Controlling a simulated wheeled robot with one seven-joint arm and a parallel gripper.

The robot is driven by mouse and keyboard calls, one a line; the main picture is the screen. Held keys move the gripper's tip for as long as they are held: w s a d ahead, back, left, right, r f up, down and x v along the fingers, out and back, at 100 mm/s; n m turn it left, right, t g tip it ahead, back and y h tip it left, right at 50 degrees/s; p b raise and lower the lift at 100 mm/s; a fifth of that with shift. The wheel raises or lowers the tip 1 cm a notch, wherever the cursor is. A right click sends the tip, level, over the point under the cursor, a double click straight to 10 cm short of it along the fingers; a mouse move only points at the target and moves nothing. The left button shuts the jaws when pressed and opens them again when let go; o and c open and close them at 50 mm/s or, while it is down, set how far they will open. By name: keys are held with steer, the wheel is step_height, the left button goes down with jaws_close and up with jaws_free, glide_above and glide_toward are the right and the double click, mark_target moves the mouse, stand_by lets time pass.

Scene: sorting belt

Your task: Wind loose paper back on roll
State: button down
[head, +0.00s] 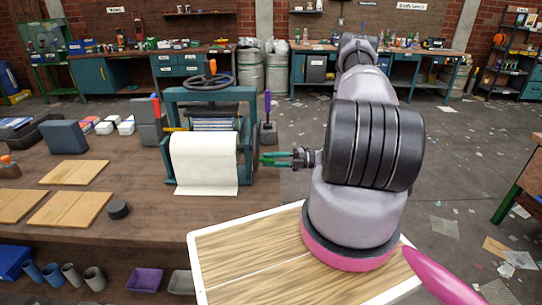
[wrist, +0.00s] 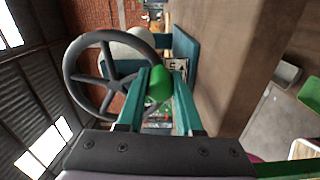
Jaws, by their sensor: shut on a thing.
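A cream paper roll (head: 203,150) sits in the teal press frame (head: 168,160) on the wooden bench. Its loose sheet hangs down the front onto the bench top. A dark spoked wheel (wrist: 68,75) is on the right side of the frame, seen nearly edge-on in the head view. A green knob (wrist: 158,84) is at the wheel's rim. My gripper (head: 268,158) reaches in from the right, its teal fingers on either side of the knob. In the wrist view my gripper (wrist: 157,98) is shut on this knob. Part of the roll shows behind the wheel.
A second handwheel (head: 208,82) tops the frame. A purple-handled tool (head: 267,120) stands at its back right. Wooden boards (head: 72,208) and a black puck (head: 118,209) lie on the bench at left. Open floor lies beyond the bench's right edge.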

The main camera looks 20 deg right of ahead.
mark_target(257, 169)
steer(key=m, duration=0.1)
steer(key=s+m, duration=0.1)
steer(key=shift+s+a+f+m, duration=0.3)
steer(key=shift+s+f+m, duration=0.05)
steer(key=shift+s+m, duration=0.05)
steer(key=s+m, duration=0.1)
steer(key=s+a+m, duration=0.1)
steer(key=m, duration=0.1)
steer(key=shift+s+m, duration=0.1)
steer(key=shift+m, duration=0.2)
steer(key=m, duration=0.1)
steer(key=s+m, duration=0.2)
steer(key=shift+a+r, duration=0.4)
steer(key=shift+s+a+r+m, duration=0.15)
steer(key=shift+s+r+m, duration=0.2)
steer(key=shift+m, duration=0.45)
steer(key=shift+s+a+r+m, duration=0.2)
steer(key=shift+s+m, duration=0.15)
steer(key=shift+m, duration=0.45)
steer(key=c, duration=0.6)
jaws_free()
steer(key=v, duration=1.1)
steer(key=shift+w, duration=0.1)
